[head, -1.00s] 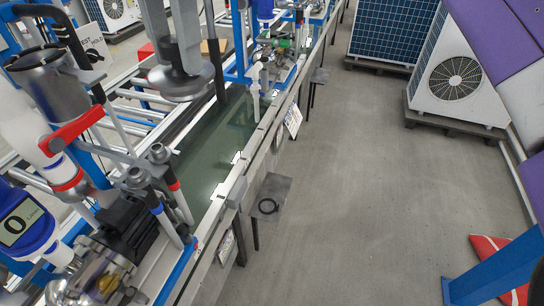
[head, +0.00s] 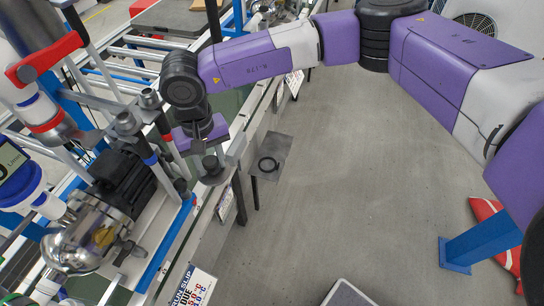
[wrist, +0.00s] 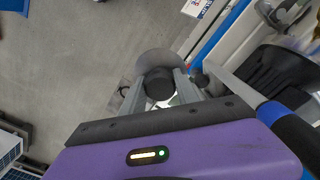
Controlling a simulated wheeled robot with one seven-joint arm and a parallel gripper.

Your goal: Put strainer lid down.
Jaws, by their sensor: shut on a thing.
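The strainer lid (wrist: 152,60) is a grey disc with a dark knob. In the wrist view the two grey fingers of my gripper (wrist: 160,88) are shut on that knob. In the head view my gripper (head: 205,148) points down, with the grey lid (head: 213,172) under it, over the near edge of the bench. The fingers are partly hidden by the purple gripper body. I cannot tell whether the lid touches anything below it.
A dark square plate with a black ring (head: 268,164) lies right of the lid, beside the bench. Left stands a pump (head: 125,180) with pipes and posts. A sign (head: 193,285) is at the bench front.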

